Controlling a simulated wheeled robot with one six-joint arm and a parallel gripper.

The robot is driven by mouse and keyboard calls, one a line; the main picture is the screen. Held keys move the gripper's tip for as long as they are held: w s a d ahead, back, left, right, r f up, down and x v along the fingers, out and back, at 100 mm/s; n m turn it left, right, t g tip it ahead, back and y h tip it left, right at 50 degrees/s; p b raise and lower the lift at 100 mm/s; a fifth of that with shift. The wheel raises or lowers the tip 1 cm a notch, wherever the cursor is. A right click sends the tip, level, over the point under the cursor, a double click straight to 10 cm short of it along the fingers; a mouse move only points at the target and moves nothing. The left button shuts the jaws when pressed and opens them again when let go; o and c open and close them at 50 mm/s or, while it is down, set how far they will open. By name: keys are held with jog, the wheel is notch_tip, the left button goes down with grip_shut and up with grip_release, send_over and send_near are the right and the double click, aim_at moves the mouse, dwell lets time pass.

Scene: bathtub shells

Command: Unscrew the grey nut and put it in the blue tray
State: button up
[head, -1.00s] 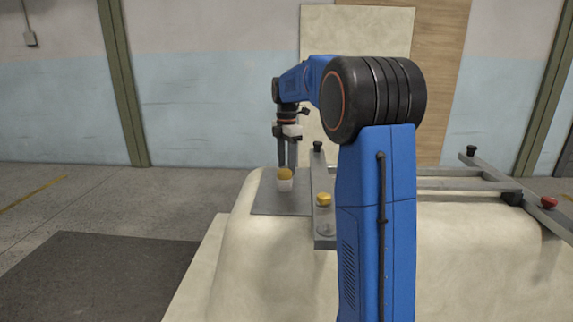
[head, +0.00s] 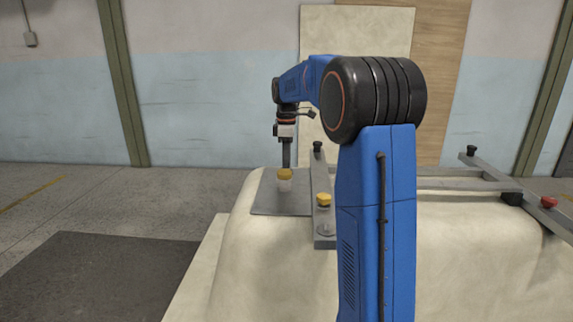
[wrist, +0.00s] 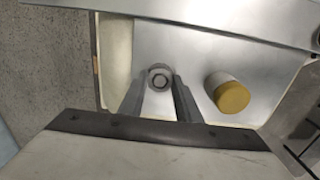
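The grey nut (wrist: 160,77) shows in the wrist view as a round ring on the metal plate (wrist: 190,42). My gripper (wrist: 160,80) is open, with one finger on each side of the nut in that view. I cannot tell whether the fingertips touch it or are level with it. In the head view my gripper (head: 287,160) points down, seen edge-on, above and behind a white piece with a yellow top (head: 285,180). This piece (wrist: 229,93) stands to the right of my fingers in the wrist view. I see no nut in the head view and no blue tray in either.
A second yellow-topped piece (head: 324,200) stands on a grey bar (head: 325,243) to the right. Metal rails (head: 450,184) with black and red knobs cross the pale shell (head: 260,270). A grey bar (wrist: 200,18) also crosses the top of the wrist view.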

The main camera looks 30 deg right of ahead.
jog(key=c, duration=0.3)
jog(key=n, duration=1.3)
jog(key=o, duration=1.2)
jog(key=shift+c, duration=0.7)
jog(key=m, duration=1.3)
